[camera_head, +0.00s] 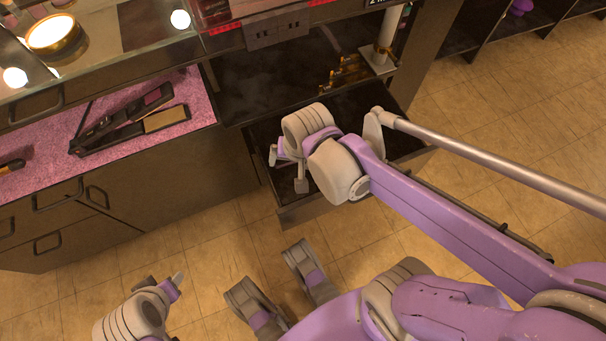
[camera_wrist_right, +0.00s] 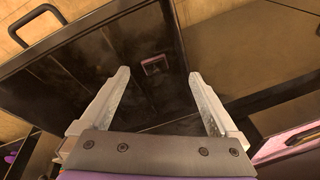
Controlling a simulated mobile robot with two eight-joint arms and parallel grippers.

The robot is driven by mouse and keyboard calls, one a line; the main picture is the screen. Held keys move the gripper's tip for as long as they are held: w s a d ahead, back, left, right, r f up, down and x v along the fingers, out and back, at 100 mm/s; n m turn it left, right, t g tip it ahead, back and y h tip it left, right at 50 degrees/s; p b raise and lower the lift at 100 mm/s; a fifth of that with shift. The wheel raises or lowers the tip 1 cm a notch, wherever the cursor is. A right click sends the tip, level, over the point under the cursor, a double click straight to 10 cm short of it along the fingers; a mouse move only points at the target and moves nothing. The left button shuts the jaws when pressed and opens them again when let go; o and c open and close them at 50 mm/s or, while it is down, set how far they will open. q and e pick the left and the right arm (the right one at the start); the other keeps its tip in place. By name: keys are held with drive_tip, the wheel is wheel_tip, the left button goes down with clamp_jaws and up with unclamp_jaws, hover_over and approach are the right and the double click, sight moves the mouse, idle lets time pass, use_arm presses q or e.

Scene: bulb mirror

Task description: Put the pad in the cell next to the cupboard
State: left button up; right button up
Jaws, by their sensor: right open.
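My right gripper (camera_head: 287,170) is open over a pulled-out dark drawer (camera_head: 318,207). In the right wrist view the two fingers (camera_wrist_right: 159,76) are spread apart with nothing between them. A small dark square piece with a pale rim (camera_wrist_right: 155,64), possibly the pad, lies on the drawer floor beyond the fingertips, apart from them. In the head view my right wrist hides that spot. My left gripper (camera_head: 163,286) is low at the bottom left, over the floor; its jaws are too unclear to read. I cannot make out which cell or cupboard is meant.
A pink-topped counter (camera_head: 195,100) at left holds a flat iron (camera_head: 130,118). A dark surface beside it carries several gold-tipped items (camera_head: 348,72) and a pale stand (camera_head: 380,60). Dark open compartments (camera_head: 500,22) with a purple object (camera_head: 521,6) are at upper right. The tiled floor is clear.

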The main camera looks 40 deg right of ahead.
drive_tip(key=s+n, duration=0.2)
drive_tip(key=s+a+n, duration=0.1)
drive_tip(key=s+n, duration=0.1)
drive_tip(key=s+n+t, duration=0.1)
drive_tip(key=s+n, duration=0.1)
drive_tip(key=shift+s+a, duration=0.2)
drive_tip(key=shift+a, duration=0.2)
drive_tip(key=shift+s+f+n, duration=0.2)
drive_tip(key=shift+s+n, duration=0.3)
drive_tip(key=shift+n, duration=0.4)
